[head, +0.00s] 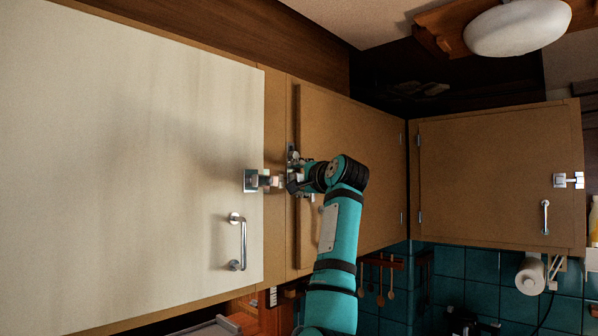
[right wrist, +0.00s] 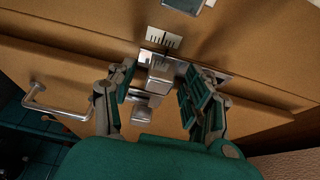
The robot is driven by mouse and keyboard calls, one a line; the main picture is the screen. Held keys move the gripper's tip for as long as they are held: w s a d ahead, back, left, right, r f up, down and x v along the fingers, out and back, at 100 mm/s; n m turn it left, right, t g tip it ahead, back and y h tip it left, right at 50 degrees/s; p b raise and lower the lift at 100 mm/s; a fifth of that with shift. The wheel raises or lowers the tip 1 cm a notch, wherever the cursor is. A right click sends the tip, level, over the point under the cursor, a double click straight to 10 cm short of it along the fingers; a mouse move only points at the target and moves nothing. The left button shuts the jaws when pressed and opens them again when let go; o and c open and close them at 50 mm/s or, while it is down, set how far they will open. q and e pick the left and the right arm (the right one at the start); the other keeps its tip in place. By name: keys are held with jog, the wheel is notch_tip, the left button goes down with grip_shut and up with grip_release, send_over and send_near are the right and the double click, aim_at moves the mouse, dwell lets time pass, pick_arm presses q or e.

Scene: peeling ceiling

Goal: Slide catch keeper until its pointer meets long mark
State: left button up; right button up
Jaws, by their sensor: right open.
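The catch keeper (right wrist: 160,73) is a small silver block on a metal track on the brown cabinet frame. Above it in the right wrist view is a pale scale plate (right wrist: 163,41) with several dark marks. The pointer is too small to tell, so I cannot tell which mark it meets. My right gripper (right wrist: 154,78) is open, its fingers on either side of the keeper, with no clear contact. In the head view the right gripper (head: 287,181) is at the frame beside the cream door and largely hides the keeper. My left gripper is not in view.
The cream door (head: 130,150) carries a metal catch plate (head: 250,181) and a bar handle (head: 243,243) close to my right gripper. Brown cabinet doors (head: 485,175) lie to the right. A ceiling lamp (head: 517,27) hangs top right. Utensils and a paper roll (head: 530,276) hang below.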

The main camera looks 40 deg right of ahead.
jog(key=shift+w, duration=0.1)
grip_shut()
dwell(0.3)
jog(key=shift+a, duration=0.1)
